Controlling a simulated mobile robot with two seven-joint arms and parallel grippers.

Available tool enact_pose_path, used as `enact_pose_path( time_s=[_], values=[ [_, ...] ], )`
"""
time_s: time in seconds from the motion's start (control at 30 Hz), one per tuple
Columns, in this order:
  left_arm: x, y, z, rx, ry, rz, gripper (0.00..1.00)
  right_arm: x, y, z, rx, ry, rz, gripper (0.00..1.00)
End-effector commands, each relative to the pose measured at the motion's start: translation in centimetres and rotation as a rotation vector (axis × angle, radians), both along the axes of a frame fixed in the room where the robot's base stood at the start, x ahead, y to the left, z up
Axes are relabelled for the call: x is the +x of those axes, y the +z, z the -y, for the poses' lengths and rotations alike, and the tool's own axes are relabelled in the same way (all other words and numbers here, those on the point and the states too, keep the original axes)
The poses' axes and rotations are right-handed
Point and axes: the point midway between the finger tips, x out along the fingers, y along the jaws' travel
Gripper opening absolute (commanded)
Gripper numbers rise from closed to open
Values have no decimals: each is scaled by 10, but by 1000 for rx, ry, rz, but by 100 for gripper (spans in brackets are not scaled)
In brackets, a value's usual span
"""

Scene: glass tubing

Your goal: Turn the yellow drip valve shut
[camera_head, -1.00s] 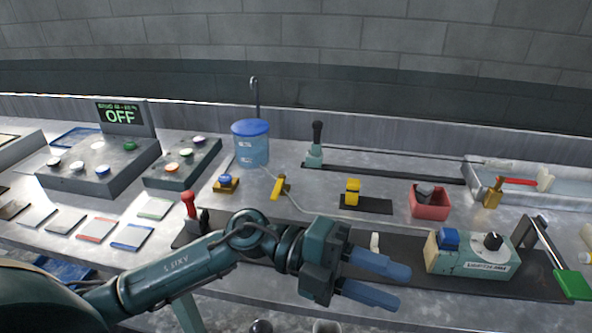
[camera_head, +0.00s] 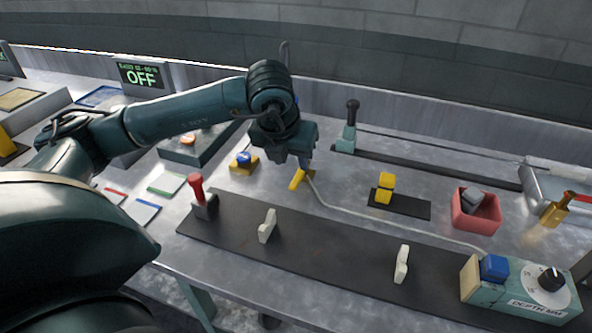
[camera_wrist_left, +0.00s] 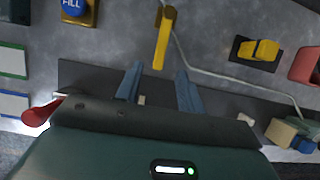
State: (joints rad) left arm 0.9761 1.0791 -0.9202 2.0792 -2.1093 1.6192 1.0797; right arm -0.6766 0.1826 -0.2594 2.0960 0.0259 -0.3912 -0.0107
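The yellow drip valve (camera_head: 298,180) has a bar-shaped yellow handle and sits on the metal bench, with a thin pale tube running from it to the right. My left gripper (camera_head: 304,162) is directly over it, pointing down, and partly hides it in the head view. In the left wrist view the valve handle (camera_wrist_left: 162,46) lies lengthwise just beyond the fingertips, between their lines. The two blue fingers of my left gripper (camera_wrist_left: 159,73) are apart with nothing held. I cannot tell whether a finger touches the handle. My right gripper does not show.
A blue button on a yellow base (camera_head: 243,163) stands left of the valve. A red-knobbed lever (camera_head: 199,194) is in front to the left, on a dark strip (camera_head: 325,252). A yellow block (camera_head: 384,189) and a red bin (camera_head: 475,211) stand to the right.

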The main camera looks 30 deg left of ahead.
Motion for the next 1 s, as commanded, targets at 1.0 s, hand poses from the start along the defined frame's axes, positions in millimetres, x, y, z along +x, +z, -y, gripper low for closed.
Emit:
enact_pose_path(
  time_s=[1.0],
  values=[
    [25, -63, -5, -2, -3, -1, 19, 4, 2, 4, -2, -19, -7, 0]
  ],
)
